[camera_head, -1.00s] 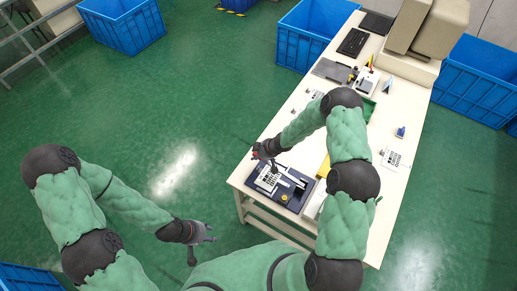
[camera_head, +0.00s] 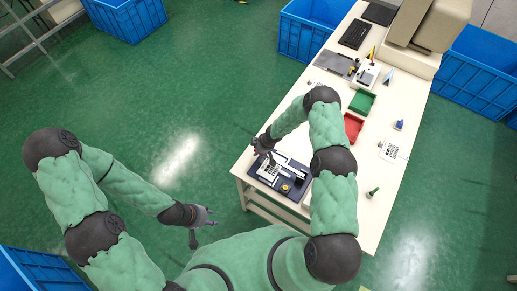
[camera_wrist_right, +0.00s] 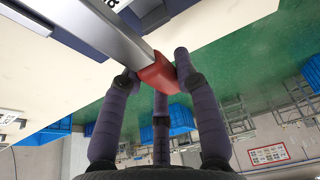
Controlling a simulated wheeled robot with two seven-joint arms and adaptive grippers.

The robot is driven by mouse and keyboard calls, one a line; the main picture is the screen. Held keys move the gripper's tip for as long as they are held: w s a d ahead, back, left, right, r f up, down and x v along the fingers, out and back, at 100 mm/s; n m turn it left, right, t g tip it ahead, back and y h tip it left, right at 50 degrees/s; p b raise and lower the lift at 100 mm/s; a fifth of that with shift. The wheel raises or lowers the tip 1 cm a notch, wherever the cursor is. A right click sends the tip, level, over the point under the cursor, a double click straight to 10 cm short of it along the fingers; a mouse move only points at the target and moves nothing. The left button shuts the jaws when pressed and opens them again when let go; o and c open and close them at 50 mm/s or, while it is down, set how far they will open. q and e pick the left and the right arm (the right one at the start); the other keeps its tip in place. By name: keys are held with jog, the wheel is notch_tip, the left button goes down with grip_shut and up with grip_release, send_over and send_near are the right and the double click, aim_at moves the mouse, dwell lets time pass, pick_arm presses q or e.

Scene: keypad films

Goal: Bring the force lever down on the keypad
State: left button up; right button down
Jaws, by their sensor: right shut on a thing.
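The keypad (camera_head: 269,171), a white panel with black keys, lies on a dark blue base plate (camera_head: 283,186) at the table's near left corner. The force lever is a grey metal bar with a red end; in the right wrist view its bar (camera_wrist_right: 105,32) runs to the red end (camera_wrist_right: 158,72). My right gripper (camera_head: 264,149) is at the keypad's far side; in the right wrist view its fingers (camera_wrist_right: 157,75) are closed around the red end. Whether the lever touches the keypad is too small to tell. My left gripper (camera_head: 203,222) is open and empty over the floor.
On the white table (camera_head: 400,185) are a red tray (camera_head: 353,128), a green tray (camera_head: 362,102), a printed sheet (camera_head: 390,151), a small blue object (camera_head: 399,125) and a green-handled object (camera_head: 373,192). Blue crates (camera_head: 480,80) stand on the floor around it.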

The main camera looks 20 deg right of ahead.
jog(key=shift+s+f, duration=0.2)
jog(key=shift+f, duration=0.05)
jog(key=c, duration=0.9)
grip_release()
jog(key=shift+c, duration=0.2)
jog(key=shift+o, duration=0.3)
jog(key=shift+w, duration=0.2)
jog(key=shift+r, duration=0.15)
jog(key=shift+s+d+r, duration=0.1)
jog(key=shift+d+r, duration=0.05)
jog(key=shift+r, duration=0.45)
jog(key=v, duration=1)
jog(key=shift+r, duration=0.2)
jog(key=shift+s+f, duration=0.1)
jog(key=shift+s, duration=0.05)
